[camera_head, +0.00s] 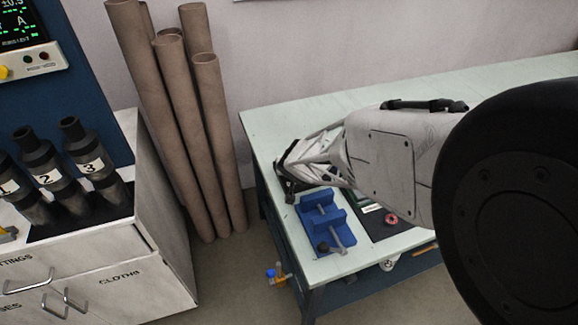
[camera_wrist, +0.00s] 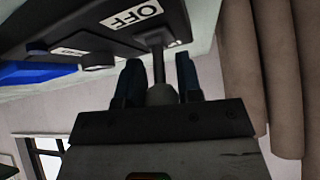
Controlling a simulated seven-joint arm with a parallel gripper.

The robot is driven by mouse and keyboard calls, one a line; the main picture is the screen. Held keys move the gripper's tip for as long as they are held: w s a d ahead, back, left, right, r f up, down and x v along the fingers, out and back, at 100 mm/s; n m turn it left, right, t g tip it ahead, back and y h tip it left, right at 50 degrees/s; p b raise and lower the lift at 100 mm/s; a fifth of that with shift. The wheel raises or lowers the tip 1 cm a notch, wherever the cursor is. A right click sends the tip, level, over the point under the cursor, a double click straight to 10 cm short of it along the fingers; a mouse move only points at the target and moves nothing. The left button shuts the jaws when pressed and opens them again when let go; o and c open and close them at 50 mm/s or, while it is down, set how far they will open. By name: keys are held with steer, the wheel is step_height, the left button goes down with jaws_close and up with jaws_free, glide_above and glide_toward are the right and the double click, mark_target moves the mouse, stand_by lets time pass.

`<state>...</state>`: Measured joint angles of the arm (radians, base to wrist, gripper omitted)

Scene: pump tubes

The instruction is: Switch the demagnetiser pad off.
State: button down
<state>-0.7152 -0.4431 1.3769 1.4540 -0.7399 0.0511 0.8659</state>
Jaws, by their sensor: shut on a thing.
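In the wrist view, the dark demagnetiser pad (camera_wrist: 100,22) fills the top and appears upside down, with a white OFF label (camera_wrist: 138,12). A dark lever (camera_wrist: 158,62) stands out of it, with a paler rounded end. My gripper (camera_wrist: 158,78) is shut on this lever, one finger on each side. In the head view my gripper (camera_head: 288,180) is over the left part of the pale green bench, beside the blue vise. My arm covers much of the bench there, and I cannot make out the lever or the OFF label.
The blue vise (camera_head: 318,218) stands close to my gripper on the bench (camera_head: 268,130). A dark panel with a red round knob (camera_head: 391,219) lies right of it. Tall brown tubes (camera_head: 215,120) lean on the wall at left. A white cabinet (camera_head: 150,270) holds black numbered bottles (camera_head: 85,155).

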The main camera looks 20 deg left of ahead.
stand_by(0.6)
stand_by(0.3)
steer(key=c, duration=0.9)
jaws_free()
steer(key=shift+s, duration=0.1)
steer(key=v, duration=0.7)
steer(key=shift+s+d+r, duration=0.2)
steer(key=shift+s+d, duration=0.05)
